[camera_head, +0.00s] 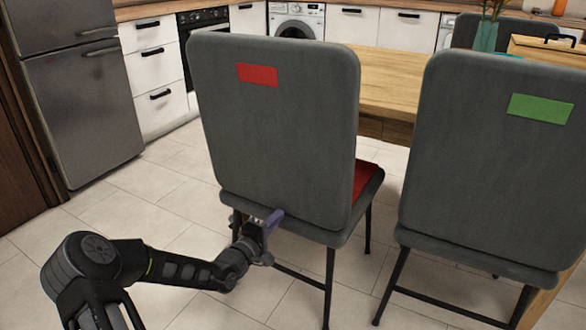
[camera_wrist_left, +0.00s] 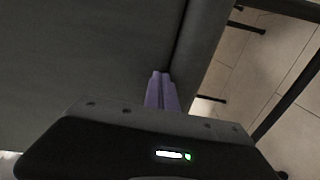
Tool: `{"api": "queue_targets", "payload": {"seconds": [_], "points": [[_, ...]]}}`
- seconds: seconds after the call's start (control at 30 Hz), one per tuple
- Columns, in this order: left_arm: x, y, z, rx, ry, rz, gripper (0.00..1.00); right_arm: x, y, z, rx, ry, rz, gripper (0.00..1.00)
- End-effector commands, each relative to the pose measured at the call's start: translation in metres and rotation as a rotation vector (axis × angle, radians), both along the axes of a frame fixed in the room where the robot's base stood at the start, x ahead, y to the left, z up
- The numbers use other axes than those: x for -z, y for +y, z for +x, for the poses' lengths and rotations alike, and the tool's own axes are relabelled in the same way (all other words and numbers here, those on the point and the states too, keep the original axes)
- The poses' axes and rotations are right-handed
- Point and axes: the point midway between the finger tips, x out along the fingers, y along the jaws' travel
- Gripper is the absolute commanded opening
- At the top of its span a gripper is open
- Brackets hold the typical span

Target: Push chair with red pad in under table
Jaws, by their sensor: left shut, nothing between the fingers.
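The grey chair with the red pad (camera_head: 275,135) stands in the middle of the head view, its back toward me. A red patch (camera_head: 257,75) is on its backrest, and part of its red seat pad (camera_head: 364,178) shows at the right. The wooden table (camera_head: 388,82) is beyond it. My left gripper (camera_head: 274,219) is shut and empty at the lower edge of the backrest. In the left wrist view its purple fingers (camera_wrist_left: 161,90) are together close to the grey chair surface; I cannot tell if they touch. My right gripper is not in view.
A second grey chair with a green patch (camera_head: 540,108) stands close at the right. A grey fridge (camera_head: 84,95) is at the left, with white cabinets and a washing machine (camera_head: 296,20) behind. Tiled floor (camera_head: 175,225) is free left of the chair.

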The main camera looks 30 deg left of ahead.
Motion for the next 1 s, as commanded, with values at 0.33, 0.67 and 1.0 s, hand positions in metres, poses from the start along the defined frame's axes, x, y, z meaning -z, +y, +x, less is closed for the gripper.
{"api": "queue_targets", "payload": {"seconds": [0.33, 0.67, 1.0], "points": [[0.0, -0.002, 0.024, 0.001, -0.003, -0.001, 0.0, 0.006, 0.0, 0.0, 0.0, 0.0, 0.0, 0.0], [-0.001, -0.002, 0.048, 0.002, -0.004, 0.001, 0.0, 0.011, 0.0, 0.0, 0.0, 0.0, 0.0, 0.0], [-0.001, -0.004, 0.072, 0.002, -0.005, 0.0, 0.0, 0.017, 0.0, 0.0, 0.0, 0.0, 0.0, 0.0]]}}
